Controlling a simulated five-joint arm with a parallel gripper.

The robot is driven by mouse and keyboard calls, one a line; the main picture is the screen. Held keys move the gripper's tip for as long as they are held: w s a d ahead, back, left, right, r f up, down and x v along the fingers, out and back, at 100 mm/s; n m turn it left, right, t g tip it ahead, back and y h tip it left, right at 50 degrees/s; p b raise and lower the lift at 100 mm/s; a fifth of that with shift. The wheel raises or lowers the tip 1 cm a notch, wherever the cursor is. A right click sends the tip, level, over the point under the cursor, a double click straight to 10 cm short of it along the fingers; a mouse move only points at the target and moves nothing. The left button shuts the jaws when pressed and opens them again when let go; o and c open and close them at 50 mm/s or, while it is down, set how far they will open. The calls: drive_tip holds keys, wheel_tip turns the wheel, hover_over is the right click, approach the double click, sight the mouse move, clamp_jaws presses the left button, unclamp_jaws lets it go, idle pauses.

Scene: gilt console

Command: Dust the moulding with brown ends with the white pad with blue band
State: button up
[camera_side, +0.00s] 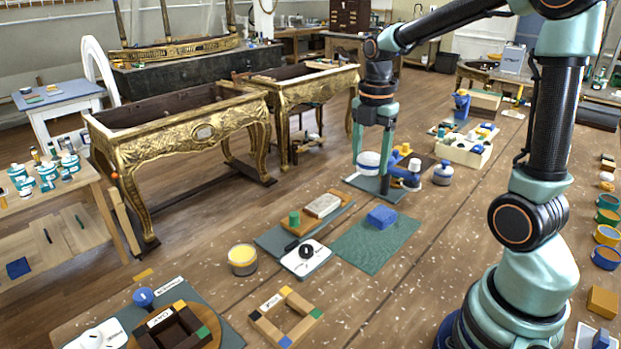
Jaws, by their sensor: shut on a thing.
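My gripper (372,168) points straight down over a small grey-green mat (355,181) near the middle of the table. Its fingers are shut on the white pad with blue band (368,159), a round white piece with blue low on it. Whether the pad touches the mat I cannot tell. A pale bar (322,205) lies on a brown wooden board, left of and nearer the camera than my gripper, with brown showing at its ends. It may be the moulding with brown ends, but it is too small to be sure.
A green cylinder (294,218) stands beside the pale bar. A blue block (382,216) sits on a green cloth (360,243). Yellow, blue and white pieces (405,172) crowd my gripper's right side, with a white-and-blue jar (442,172) beyond.

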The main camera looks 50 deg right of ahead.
drive_tip(key=w+a+f, duration=0.1)
drive_tip(key=w+f, duration=0.8)
drive_tip(key=w, duration=0.5)
drive_tip(key=shift+w+a, duration=0.15)
drive_tip(key=shift+w, duration=0.25)
drive_tip(key=shift+f, duration=0.15)
idle(0.4)
